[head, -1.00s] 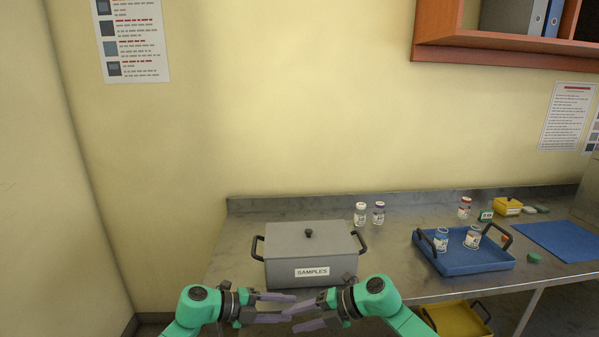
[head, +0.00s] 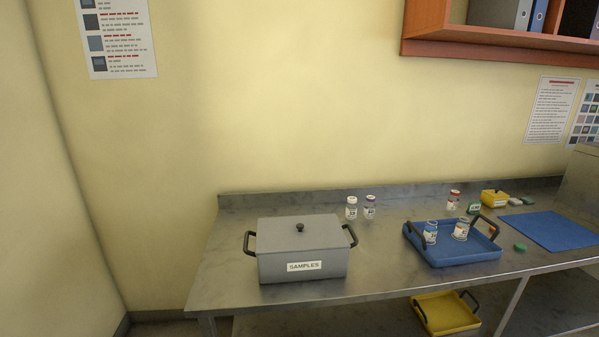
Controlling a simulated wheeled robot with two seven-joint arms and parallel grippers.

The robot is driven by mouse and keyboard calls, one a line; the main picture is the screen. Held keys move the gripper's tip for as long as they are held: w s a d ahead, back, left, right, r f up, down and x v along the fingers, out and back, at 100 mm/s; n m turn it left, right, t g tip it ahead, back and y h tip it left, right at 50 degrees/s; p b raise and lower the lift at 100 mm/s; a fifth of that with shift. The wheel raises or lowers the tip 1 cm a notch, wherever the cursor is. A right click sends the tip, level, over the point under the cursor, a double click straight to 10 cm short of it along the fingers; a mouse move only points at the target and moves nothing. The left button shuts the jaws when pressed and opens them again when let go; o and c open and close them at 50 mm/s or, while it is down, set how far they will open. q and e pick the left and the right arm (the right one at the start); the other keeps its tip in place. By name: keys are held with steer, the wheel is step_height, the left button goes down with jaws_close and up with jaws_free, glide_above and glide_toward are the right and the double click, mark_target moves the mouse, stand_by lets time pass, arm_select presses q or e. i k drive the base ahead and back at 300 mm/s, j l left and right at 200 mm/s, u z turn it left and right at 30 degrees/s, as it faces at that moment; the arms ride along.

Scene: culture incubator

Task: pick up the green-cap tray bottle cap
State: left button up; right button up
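A small green cap (head: 520,247) lies flat on the metal table, just right of the blue tray (head: 462,257) and apart from it. Two bottles stand in that tray, a left one (head: 430,232) with a blue label and a right one (head: 461,230). Both look uncapped, though they are small in view. Neither of my grippers is in view now.
A grey SAMPLES box (head: 304,250) with a lid stands on the left. Two white-capped bottles (head: 351,208) (head: 370,207), a red-capped bottle (head: 453,200), a small green device (head: 474,208) and a yellow box (head: 494,198) stand behind. A blue mat (head: 552,231) lies right.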

mark_target(519, 246)
steer(key=z, duration=1.6)
steer(key=i+l, duration=0.25)
steer(key=i, duration=0.2)
